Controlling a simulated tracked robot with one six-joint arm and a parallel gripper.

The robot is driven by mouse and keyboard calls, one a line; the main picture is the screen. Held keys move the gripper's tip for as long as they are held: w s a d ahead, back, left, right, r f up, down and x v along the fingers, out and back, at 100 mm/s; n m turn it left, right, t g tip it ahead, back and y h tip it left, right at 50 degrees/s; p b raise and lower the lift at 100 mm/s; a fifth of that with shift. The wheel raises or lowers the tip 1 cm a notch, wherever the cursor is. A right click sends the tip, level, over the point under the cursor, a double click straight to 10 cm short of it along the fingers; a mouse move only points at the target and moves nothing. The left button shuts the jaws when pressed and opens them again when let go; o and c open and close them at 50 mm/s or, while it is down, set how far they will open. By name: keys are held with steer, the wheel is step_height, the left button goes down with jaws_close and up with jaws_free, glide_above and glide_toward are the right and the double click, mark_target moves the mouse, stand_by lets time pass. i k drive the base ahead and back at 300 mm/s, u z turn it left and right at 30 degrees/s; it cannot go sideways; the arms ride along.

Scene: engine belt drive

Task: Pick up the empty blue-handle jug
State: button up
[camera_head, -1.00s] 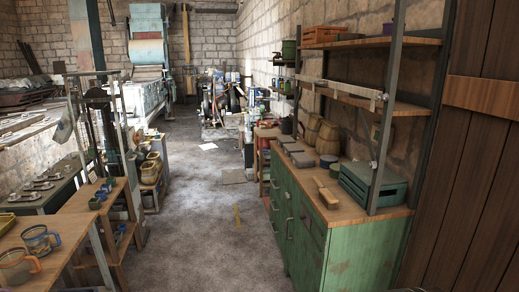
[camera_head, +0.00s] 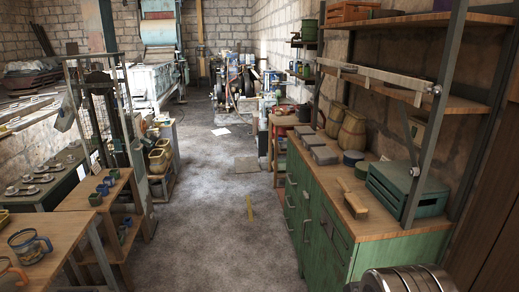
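A jug with a blue handle (camera_head: 29,247) stands upright on the wooden table (camera_head: 62,238) at the lower left of the head view. Its body has a dark and yellowish pattern; I cannot tell whether it holds anything. A second jug with an orange handle (camera_head: 10,270) is cut off by the left edge, nearer to me on the same table. My gripper is not in view.
A green cabinet (camera_head: 318,222) and shelves line the right. Shiny ribbed metal (camera_head: 410,281) fills the bottom right corner.

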mark_target(294, 61)
steer(key=u, duration=0.15)
steer(key=i, duration=2.15)
steer(key=u, duration=0.25)
steer(key=i, duration=3.6)
steer(key=z, duration=0.05)
